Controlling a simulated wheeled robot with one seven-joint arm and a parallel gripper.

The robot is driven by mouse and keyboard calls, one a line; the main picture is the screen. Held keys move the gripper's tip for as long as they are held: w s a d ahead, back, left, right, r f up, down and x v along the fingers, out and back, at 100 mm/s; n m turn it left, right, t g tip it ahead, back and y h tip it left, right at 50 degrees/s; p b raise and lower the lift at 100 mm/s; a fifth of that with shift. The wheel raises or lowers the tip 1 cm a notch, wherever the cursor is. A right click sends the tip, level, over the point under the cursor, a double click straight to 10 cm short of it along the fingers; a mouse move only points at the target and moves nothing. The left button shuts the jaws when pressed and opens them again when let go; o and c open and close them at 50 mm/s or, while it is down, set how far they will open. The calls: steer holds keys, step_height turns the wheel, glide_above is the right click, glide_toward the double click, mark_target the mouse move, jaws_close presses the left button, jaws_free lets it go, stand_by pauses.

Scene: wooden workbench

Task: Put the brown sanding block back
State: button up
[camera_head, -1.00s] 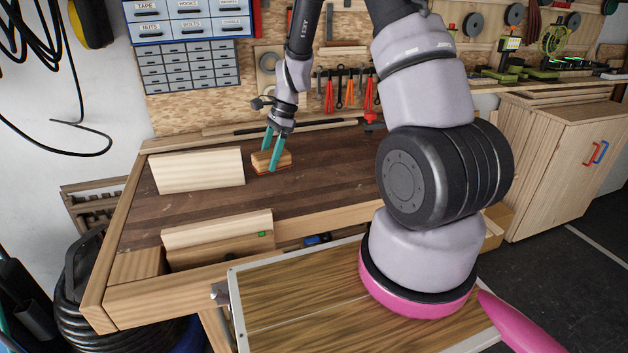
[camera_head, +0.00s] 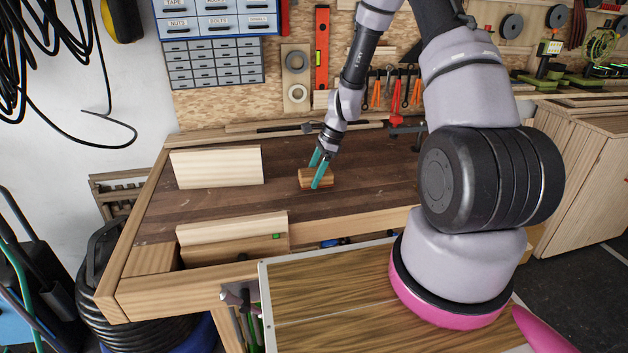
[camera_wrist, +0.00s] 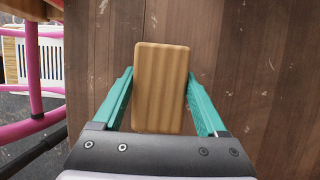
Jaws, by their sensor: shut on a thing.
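The brown sanding block (camera_head: 327,178) is a small, light brown rectangular block at the dark wooden bench top. My gripper (camera_head: 317,170) has teal fingers, one on each side of the block, and is shut on it. In the wrist view the block (camera_wrist: 160,88) lies lengthwise between the fingers of my gripper (camera_wrist: 160,95), its ribbed face toward the camera. I cannot tell whether the block touches the bench top (camera_head: 220,205) or is slightly above it.
A pale board (camera_head: 217,167) stands on the bench left of the block. Another pale board (camera_head: 232,230) is at the front edge with a small green item (camera_head: 276,236). A red clamp (camera_head: 398,137) is at the back right. Bench around the block is clear.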

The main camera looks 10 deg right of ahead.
steer(key=shift+f, duration=0.95)
steer(key=shift+f, duration=0.1)
steer(key=o, duration=1.1)
steer(key=shift+a, duration=0.1)
